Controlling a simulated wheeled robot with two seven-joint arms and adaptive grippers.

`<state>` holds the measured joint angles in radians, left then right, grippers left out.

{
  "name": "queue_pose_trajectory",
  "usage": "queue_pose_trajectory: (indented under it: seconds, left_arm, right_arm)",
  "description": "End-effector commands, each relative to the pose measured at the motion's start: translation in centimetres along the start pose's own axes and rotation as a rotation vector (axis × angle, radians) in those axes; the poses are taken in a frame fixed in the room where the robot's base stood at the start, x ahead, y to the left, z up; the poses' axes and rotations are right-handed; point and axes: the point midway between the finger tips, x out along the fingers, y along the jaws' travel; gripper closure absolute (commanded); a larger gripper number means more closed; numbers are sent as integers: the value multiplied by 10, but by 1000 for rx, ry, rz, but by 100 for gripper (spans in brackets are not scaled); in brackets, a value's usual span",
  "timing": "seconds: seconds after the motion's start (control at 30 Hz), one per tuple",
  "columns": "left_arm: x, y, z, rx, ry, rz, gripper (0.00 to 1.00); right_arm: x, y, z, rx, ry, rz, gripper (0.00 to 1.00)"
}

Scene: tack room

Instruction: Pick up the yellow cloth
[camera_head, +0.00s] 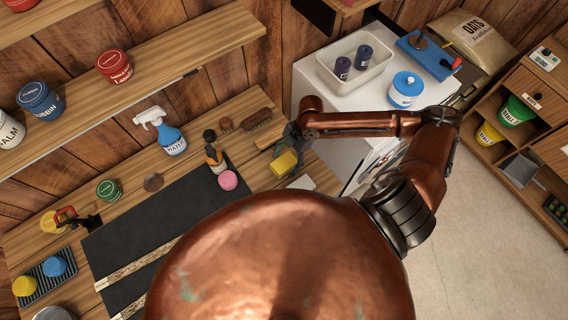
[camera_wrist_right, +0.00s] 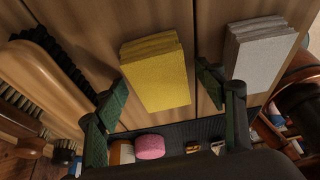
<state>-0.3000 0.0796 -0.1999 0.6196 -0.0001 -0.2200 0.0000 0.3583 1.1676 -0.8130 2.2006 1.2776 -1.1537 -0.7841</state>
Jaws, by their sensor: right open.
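The yellow cloth (camera_head: 284,163), a folded block, lies on the wooden bench near its right end. In the right wrist view the yellow cloth (camera_wrist_right: 157,70) sits between and beyond the two fingertips. My right gripper (camera_head: 287,150) is over the cloth, with its arm coming in from the right. In the wrist view the right gripper (camera_wrist_right: 160,93) is open, a finger on either side and nothing held. Whether a finger touches the cloth I cannot tell. My left gripper is not in view.
A folded pale grey cloth (camera_wrist_right: 258,52) lies right of the yellow one. A wooden brush (camera_wrist_right: 45,85) is close on the left. A pink round item (camera_head: 228,180), a brown bottle (camera_head: 214,158) and a blue spray bottle (camera_head: 172,138) stand nearby. A white cabinet (camera_head: 330,98) is beyond.

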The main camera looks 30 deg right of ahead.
Motion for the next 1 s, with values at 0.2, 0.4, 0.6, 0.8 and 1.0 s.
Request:
queue_pose_trajectory:
  seconds: [0.2, 0.4, 0.6, 0.8, 1.0]
  left_arm:
    - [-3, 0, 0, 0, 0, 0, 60]
    - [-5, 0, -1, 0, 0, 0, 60]
    - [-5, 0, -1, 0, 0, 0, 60]
    - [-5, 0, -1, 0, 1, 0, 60]
    - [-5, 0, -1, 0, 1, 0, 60]
  right_arm:
    - [2, 0, 0, 0, 1, 0, 36]
    - [4, 0, 2, -1, 0, 0, 36]
    - [4, 0, 2, -1, 0, 0, 36]
    - [4, 0, 2, 0, 0, 0, 47]
    - [5, 0, 2, 0, 0, 0, 61]
